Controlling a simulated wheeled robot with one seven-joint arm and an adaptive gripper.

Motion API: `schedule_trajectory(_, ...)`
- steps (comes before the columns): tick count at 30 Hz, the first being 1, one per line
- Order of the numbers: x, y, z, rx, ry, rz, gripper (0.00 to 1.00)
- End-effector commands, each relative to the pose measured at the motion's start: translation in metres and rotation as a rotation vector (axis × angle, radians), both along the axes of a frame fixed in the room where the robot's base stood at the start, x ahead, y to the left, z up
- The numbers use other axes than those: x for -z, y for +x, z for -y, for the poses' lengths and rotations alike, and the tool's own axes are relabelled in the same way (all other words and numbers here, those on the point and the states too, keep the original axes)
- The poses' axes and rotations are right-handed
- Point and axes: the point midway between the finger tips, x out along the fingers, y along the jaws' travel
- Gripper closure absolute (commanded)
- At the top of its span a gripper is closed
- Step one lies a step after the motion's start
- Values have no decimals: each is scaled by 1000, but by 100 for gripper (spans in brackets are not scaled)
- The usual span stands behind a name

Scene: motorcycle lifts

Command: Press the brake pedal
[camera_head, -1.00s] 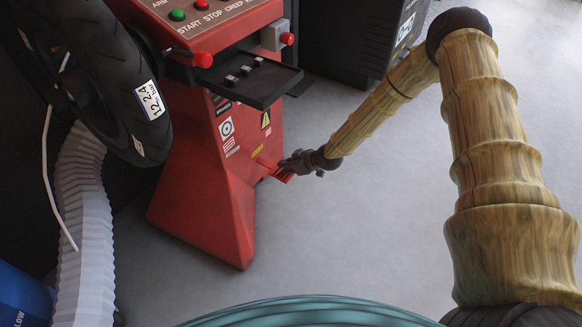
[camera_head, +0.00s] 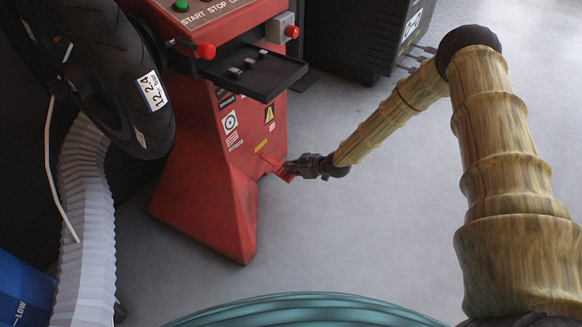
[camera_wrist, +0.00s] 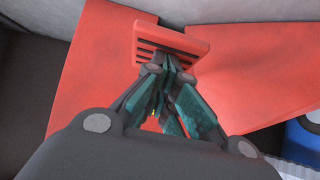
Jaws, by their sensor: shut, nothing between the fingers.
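The brake pedal is a small red pedal (camera_head: 278,170) with dark ribs, sticking out of the right side of the red machine's pedestal (camera_head: 205,200), below a yellow label. In the wrist view the ribbed pedal (camera_wrist: 172,48) lies just beyond my fingertips. My gripper (camera_head: 290,168) is at the pedal in the head view, coming from the right. In the wrist view my gripper (camera_wrist: 168,68) is shut and empty, its tips overlapping the pedal's near edge. I cannot tell whether they touch it or whether the pedal is pushed down.
A tyre (camera_head: 110,80) and a white ribbed hose (camera_head: 85,220) stand at the left. A black cabinet (camera_head: 350,40) is behind. The grey floor (camera_head: 330,235) around the pedal is clear.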

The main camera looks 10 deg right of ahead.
Motion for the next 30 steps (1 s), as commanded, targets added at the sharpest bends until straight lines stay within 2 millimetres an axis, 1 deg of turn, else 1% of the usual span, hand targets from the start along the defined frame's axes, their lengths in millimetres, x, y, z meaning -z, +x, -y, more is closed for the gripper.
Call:
schedule_trajectory(1,-10,-1,1,-1,-1,1,100)
schedule_trajectory(8,-42,-2,2,-3,0,6,100)
schedule_trajectory(9,-44,-8,9,-1,2,4,100)
schedule_trajectory(15,-65,-31,30,-1,3,5,100)
schedule_trajectory(22,-82,-53,50,-1,3,7,100)
schedule_trajectory(30,-88,-63,59,-2,3,8,100)
